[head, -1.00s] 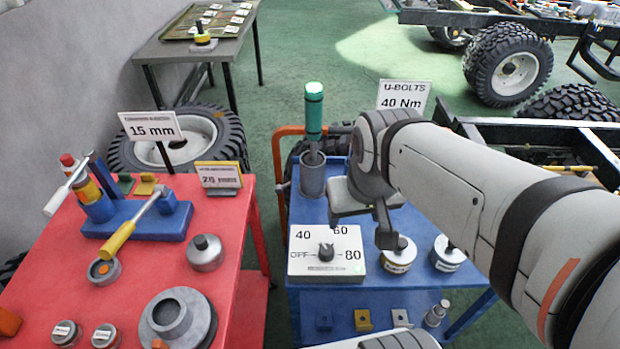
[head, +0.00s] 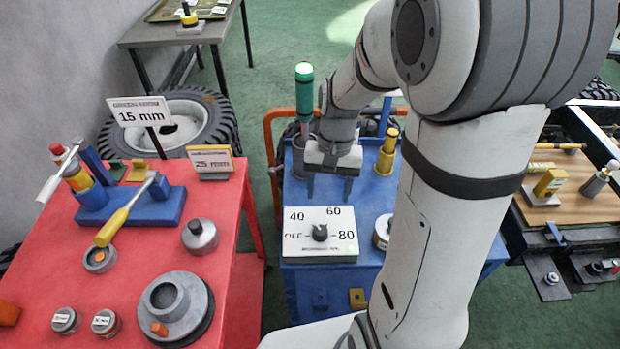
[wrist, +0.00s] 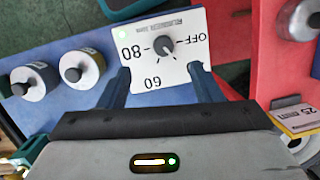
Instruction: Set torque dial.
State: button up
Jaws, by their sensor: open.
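The torque dial is a black knob (head: 320,232) on a white box (head: 296,251) at the near part of the blue bench. Its face is marked OFF, 40, 60 and 80, and a small green light glows at its lower right corner. I cannot tell for sure which mark the knob points to. My gripper (head: 329,188) points down just behind the box with its fingers apart and nothing between them. In the wrist view, the knob (wrist: 164,46) shows beyond and between the spread fingertips (wrist: 160,70), apart from them, and the 40 mark is hidden.
A yellow-topped cylinder (head: 385,155) stands to the right. Round pots (wrist: 84,64) sit beside the box. The red bench (head: 225,230) is at left, with parts and signs.

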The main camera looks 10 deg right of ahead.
jog(key=m+g, duration=0.2)
send_near(320, 229)
jog(key=f, duration=0.1)
jog(key=shift+y, duration=0.4)
jog(key=shift+s+d+p+x, duration=0.1)
jog(key=shift+d+p+x, duration=0.1)
jog(key=shift+x, duration=1.85)
jog(key=shift+s+d+p+x, duration=0.1)
jog(key=shift+d+p+x, duration=0.05)
jog(key=shift+x, duration=1.9)
jog(key=shift+c, duration=0.3)
jog(key=c, duration=0.9)
